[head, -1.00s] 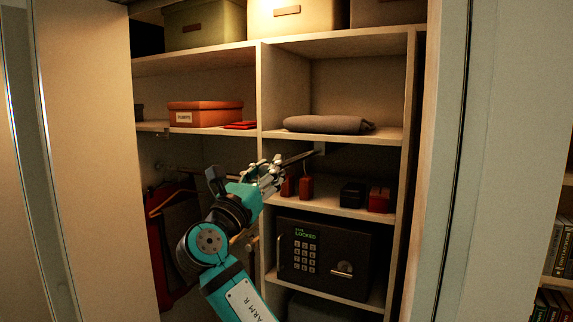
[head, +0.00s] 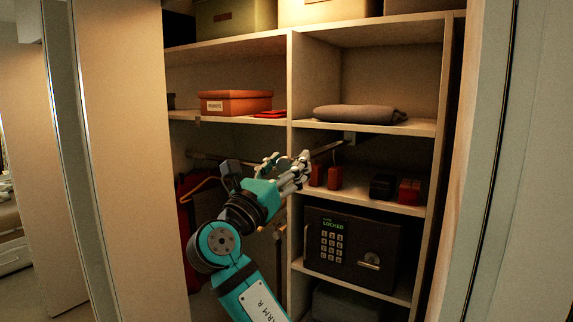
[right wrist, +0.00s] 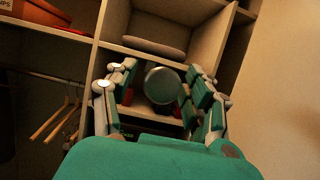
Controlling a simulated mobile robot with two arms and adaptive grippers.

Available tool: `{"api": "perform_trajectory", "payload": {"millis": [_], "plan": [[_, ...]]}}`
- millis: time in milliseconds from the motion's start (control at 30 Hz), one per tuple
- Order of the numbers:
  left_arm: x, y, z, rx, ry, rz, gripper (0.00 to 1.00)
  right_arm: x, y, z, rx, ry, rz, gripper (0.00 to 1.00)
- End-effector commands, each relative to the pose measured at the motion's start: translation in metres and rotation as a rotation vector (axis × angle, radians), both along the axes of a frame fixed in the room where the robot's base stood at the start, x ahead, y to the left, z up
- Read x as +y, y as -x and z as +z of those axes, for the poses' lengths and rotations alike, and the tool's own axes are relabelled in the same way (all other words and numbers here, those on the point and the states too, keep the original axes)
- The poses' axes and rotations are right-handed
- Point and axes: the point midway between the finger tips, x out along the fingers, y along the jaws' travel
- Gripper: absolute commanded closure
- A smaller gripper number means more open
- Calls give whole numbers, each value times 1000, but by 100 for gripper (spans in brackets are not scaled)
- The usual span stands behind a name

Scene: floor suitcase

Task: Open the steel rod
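The steel rod (head: 328,147) juts out from a bracket under the shelf with the grey folded cloth. In the right wrist view its round grey end (right wrist: 162,86) faces the camera. My right gripper (head: 283,168) is in front of the closet's middle divider, near the rod's front end. In the right wrist view, my right gripper's fingers (right wrist: 160,92) are spread to both sides of the rod end, with gaps visible on each side. I cannot tell how far the rod end is from the palm. My left gripper is not in view.
A black safe (head: 350,248) stands below, and small red (head: 409,191) and dark boxes sit on the shelf above it. The grey cloth (head: 358,114) and an orange box (head: 235,103) lie on upper shelves. Hangers (right wrist: 62,115) hang at left. Door panels flank the opening.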

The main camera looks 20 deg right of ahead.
Motion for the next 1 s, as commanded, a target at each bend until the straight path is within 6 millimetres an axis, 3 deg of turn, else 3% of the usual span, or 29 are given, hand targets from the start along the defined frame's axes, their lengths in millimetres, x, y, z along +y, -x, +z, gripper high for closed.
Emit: {"api": "perform_trajectory", "payload": {"millis": [133,367,700,1000], "plan": [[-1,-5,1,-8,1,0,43,0,0,2,-3,1,-1,47],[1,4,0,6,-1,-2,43,9,7,-3,-3,2,0,47],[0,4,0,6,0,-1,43,58,48,-30,0,1,4,47],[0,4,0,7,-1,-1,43,82,70,-44,-1,1,-1,47]]}}
